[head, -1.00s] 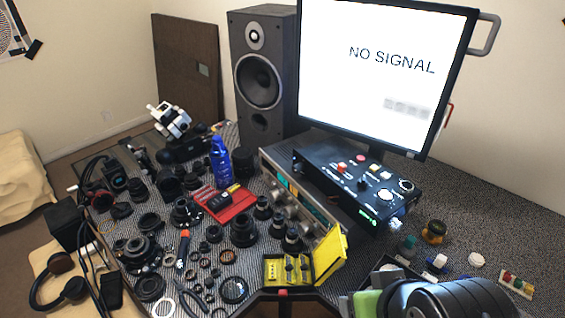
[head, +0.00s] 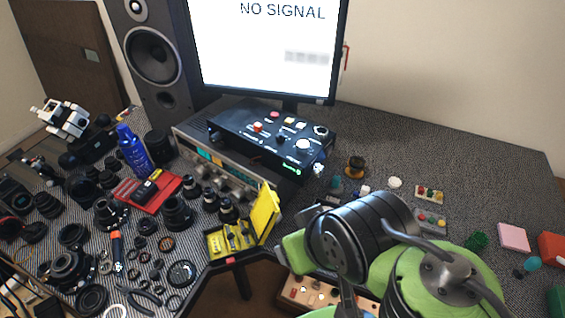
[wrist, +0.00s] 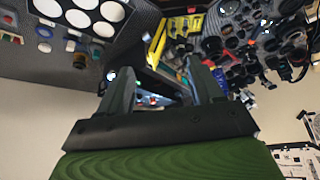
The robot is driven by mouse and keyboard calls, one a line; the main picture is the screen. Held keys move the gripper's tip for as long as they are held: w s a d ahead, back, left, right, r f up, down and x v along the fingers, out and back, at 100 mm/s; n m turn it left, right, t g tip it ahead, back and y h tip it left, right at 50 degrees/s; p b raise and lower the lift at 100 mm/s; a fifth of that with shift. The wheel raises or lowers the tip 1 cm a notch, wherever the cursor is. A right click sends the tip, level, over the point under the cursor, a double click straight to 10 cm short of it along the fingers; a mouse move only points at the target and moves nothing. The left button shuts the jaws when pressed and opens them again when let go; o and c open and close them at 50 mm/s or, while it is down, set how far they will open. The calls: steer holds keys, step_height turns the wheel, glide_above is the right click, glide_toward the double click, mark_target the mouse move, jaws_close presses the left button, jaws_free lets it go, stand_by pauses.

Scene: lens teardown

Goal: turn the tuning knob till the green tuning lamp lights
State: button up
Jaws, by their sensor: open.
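A silver receiver (head: 221,172) with a row of knobs and a lit teal dial stands on the bench in the head view. A black control box (head: 235,125) sits behind it, with coloured buttons and a round white knob (head: 303,145) on top. A small green glow (head: 291,168) shows on the box's front face. I cannot tell which knob is the tuning knob or whether this glow is the tuning lamp. My gripper (wrist: 161,88) is open and empty in the wrist view, apart from the devices. The fingertips are not clear in the head view.
An open yellow case (head: 262,215) stands in front of the receiver. Lenses, rings and a red tray (head: 160,197) crowd the left. A monitor (head: 265,50) reading NO SIGNAL stands behind. Small coloured parts lie at right; the back right bench is clear.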

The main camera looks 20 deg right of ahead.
steer(key=w+d+f+n+g+y+b, duration=0.2)
steer(key=w+f+n+b, duration=0.2)
steer(key=w+f, duration=0.55)
steer(key=n+t+y+b, duration=0.2)
steer(key=t+y+b, duration=0.55)
steer(key=t, duration=0.45)
glide_toward(322, 172)
steer(key=shift+h, duration=0.35)
steer(key=b+x, duration=0.3)
steer(key=x, duration=0.5)
steer(key=shift+w+a+r, duration=0.2)
steer(key=shift+a, duration=0.2)
